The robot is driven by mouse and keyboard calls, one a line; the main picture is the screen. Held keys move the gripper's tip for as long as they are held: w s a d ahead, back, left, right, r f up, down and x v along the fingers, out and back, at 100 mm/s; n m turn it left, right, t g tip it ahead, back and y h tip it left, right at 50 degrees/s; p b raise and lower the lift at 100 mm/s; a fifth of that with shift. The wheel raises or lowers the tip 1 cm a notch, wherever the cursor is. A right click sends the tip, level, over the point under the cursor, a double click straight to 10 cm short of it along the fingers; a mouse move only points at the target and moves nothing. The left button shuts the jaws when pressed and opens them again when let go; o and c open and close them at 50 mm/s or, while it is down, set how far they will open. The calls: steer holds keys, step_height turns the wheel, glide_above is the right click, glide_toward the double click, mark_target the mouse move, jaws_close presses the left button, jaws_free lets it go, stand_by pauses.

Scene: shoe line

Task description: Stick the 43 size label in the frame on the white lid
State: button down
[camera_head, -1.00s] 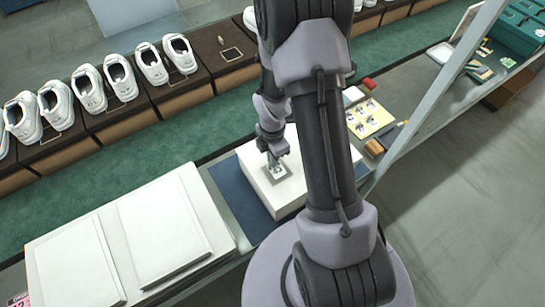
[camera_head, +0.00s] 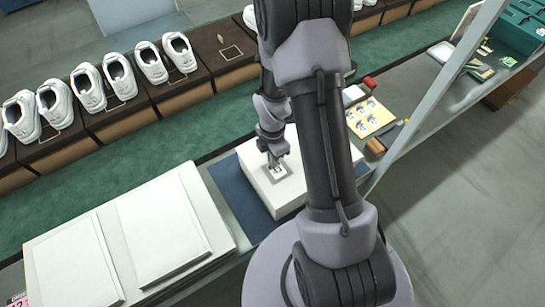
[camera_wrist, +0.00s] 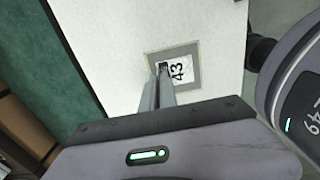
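The white lid (camera_head: 293,186) lies on a blue mat on the bench; it also fills much of the wrist view (camera_wrist: 115,40). A grey square frame (camera_wrist: 194,56) is marked on it. The white label with a black 43 (camera_wrist: 178,70) is within the frame's outline, close to or on the lid; I cannot tell if it touches. My gripper (camera_wrist: 163,70) points down over the frame, its two thin fingers close together at the label's left edge, seemingly pinching it. In the head view my gripper (camera_head: 273,162) is at the frame, and the tips are small there.
A yellow label sheet (camera_head: 370,117) lies to the right, with a brown block (camera_head: 375,147) and a red item (camera_head: 369,83) near it. White lids or boxes (camera_head: 160,230) lie at front left. White shoes (camera_head: 90,86) stand along the line behind. A grey post (camera_head: 440,95) rises at right.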

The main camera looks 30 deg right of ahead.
stand_by(0.4)
steer(key=c, duration=1.6)
jaws_free()
step_height(320, 180, up, 17)
steer(key=p, duration=0.5)
steer(key=s+a+r+m+t+b, duration=0.1)
steer(key=s+a+m+t+b, duration=0.1)
steer(key=s+a+m+b, duration=0.2)
steer(key=s+a+r+m+t+y+b, duration=0.1)
steer(key=s+a+m+b, duration=0.4)
steer(key=m, duration=0.6)
steer(key=s+a+r+m+t+y+b, duration=0.1)
steer(key=s+a+r+m+t+b, duration=0.1)
steer(key=m+b, duration=0.5)
steer(key=shift+s+a+r+m+t, duration=0.2)
steer(key=shift+s+a+r, duration=0.1)
steer(key=shift+s+a, duration=0.5)
steer(key=shift+s+a+r+m+t, duration=0.25)
steer(key=shift+s+a, duration=0.35)
steer(key=shift+a, duration=0.35)
